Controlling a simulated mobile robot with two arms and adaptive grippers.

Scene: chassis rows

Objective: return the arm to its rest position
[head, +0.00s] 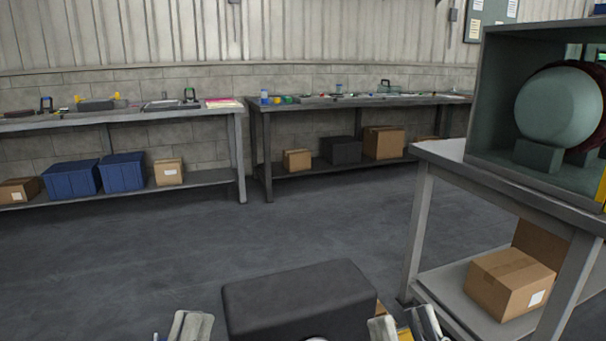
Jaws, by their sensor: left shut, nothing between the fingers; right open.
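My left gripper (188,327) shows at the bottom edge, left of centre. Only a pale grey part of it is in view, with its fingers close together and nothing seen between them. My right gripper (405,327) shows at the bottom edge, right of centre. Its two pale grey parts stand apart, and it is open. Something yellow shows low between them, too cut off to make out. Both grippers are cut by the frame edge, and most of both arms is out of view.
A dark block (300,298) fills the bottom centre; I cannot tell what it is. At right, a workbench (500,190) bears a grey-green housing (530,172); a carton (508,281) sits below. Benches (245,108) line the back wall. The floor (250,235) between is clear.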

